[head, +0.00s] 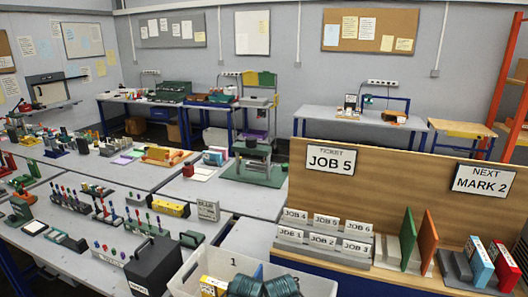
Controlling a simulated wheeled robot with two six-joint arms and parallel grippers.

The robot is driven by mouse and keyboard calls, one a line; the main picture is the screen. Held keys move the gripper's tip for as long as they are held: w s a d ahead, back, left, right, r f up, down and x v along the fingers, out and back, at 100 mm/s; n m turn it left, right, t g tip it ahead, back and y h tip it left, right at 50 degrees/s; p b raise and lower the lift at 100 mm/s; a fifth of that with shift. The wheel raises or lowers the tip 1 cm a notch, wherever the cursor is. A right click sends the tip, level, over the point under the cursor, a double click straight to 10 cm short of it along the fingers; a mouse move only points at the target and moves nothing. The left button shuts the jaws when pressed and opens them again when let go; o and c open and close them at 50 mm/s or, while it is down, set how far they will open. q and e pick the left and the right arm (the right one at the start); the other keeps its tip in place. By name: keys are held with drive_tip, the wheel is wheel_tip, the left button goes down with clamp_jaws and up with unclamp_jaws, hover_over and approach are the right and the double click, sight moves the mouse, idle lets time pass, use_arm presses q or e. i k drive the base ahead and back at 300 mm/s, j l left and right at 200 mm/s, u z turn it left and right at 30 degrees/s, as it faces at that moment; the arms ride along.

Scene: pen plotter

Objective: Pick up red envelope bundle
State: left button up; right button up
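A red block with a white front (505,265) stands upright at the far right of the wooden-backed station and looks like the red envelope bundle. Its right part is near the picture's edge, and its small markings are too small to read. A similar blue block with a white front (479,262) stands just left of it, apart by a narrow gap. Both seem to stand in a grey holder (455,268). Neither of my grippers shows in the head view.
Green (408,238) and orange-brown (428,240) upright panels stand left of the blocks. White job cards (323,241) sit further left. A signed wooden backboard (400,185) rises behind. A white bin (185,283) with dark coils and a black case (152,267) stand in front.

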sight(507, 272)
drive_tip(key=z, duration=1.75)
drive_tip(key=i+l+u, duration=0.7)
drive_tip(key=l, duration=0.4)
drive_tip(key=i+j, duration=0.05)
